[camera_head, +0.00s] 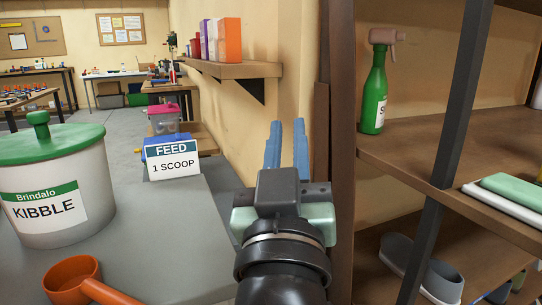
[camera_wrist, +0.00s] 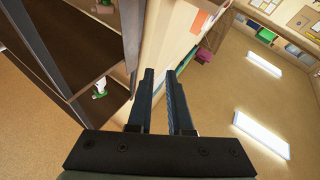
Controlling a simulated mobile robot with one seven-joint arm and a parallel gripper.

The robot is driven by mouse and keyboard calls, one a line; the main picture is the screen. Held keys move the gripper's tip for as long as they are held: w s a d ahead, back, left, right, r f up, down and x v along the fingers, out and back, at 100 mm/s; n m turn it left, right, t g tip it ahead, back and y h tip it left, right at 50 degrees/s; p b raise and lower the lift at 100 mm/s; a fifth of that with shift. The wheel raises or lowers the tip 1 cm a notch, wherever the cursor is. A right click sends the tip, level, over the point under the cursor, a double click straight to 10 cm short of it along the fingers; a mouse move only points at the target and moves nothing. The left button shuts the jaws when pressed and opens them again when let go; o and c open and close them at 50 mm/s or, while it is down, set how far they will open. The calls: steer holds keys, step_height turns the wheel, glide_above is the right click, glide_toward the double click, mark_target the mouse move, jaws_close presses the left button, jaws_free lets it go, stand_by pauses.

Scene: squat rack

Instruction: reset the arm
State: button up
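My gripper (camera_head: 287,128) is raised in the middle of the head view, its two blue fingers pointing up and away in front of the beige wall. The fingers stand a little apart with nothing between them. In the wrist view the gripper (camera_wrist: 160,74) also shows a narrow gap between its dark fingers, with wall and shelves behind. The fingers touch nothing that I can see. My arm below the wrist runs out of the bottom of the head view.
A grey table (camera_head: 150,238) at left holds a kibble tub (camera_head: 87,232), an orange scoop (camera_head: 72,281) and a feed sign (camera_head: 173,161). At right, close by, stands a wooden shelf unit (camera_head: 398,160) with a green spray bottle (camera_head: 374,97). A wall shelf (camera_head: 232,70) is behind.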

steer(key=s+a+r+m+t+y+p, duration=0.1)
steer(key=s+r+t+p, duration=0.15)
steer(key=s+r, duration=0.5)
steer(key=s+a+r+t+y+p, duration=0.1)
steer(key=s+r+t, duration=0.25)
steer(key=r, duration=0.65)
step_height(320, 180, up, 36)
steer(key=g+p, duration=0.1)
steer(key=p, duration=3.5)
steer(key=shift+w+f, duration=0.2)
steer(key=shift+w, duration=0.15)
